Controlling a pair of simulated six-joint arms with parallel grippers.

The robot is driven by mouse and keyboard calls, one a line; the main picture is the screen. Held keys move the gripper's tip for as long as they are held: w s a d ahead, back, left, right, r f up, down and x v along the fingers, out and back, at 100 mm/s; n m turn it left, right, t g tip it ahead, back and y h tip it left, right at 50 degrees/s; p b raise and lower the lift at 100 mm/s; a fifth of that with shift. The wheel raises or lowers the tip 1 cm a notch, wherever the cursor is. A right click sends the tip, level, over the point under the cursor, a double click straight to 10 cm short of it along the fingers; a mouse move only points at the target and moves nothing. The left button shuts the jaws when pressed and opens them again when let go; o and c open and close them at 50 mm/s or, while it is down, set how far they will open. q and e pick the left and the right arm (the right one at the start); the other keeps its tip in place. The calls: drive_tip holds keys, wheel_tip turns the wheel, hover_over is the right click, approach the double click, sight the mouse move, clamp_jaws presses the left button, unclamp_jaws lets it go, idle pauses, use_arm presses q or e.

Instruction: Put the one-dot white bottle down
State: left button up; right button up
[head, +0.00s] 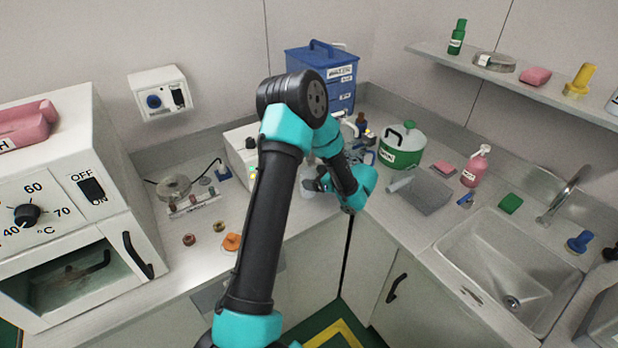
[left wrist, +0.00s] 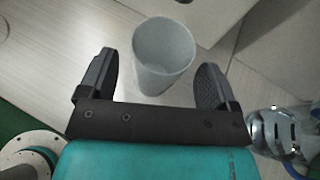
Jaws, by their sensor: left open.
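My left gripper (head: 318,183) is at the counter near the inner corner, in front of the white box. In the left wrist view, the left gripper (left wrist: 155,85) is open, with its two dark fingers apart. A plain pale grey-white round vessel (left wrist: 163,55) stands between and just beyond the fingers, with a visible gap on each side. Its pale side also shows beside the gripper in the head view (head: 307,190). No dot is visible on it, so I cannot tell whether it is the one-dot bottle. My right gripper is not in view.
A white box (head: 240,150) and blue cabinet (head: 335,75) stand behind the gripper. Small knobs (head: 231,242) lie left; the counter front edge is close.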

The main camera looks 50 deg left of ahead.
use_arm(q)
drive_tip(key=v, duration=0.8)
drive_tip(key=shift+d, duration=0.25)
drive_tip(key=s+d+f+n+t+h, duration=0.2)
drive_tip(key=s+d+f+n+h, duration=0.6)
drive_tip(key=d+f, duration=0.3)
drive_tip(key=s+d+f+n+t+h, duration=0.1)
drive_tip(key=s+d+f+n+h, duration=0.7)
drive_tip(key=d+f, duration=0.4)
drive_tip(key=s+d+n, duration=0.1)
drive_tip(key=s+d, duration=0.1)
drive_tip(key=shift+s+d+t+h, duration=0.2)
drive_tip(key=shift+s+t+h, duration=0.1)
drive_tip(key=shift+t+h, duration=0.1)
drive_tip(key=shift+f, duration=0.15)
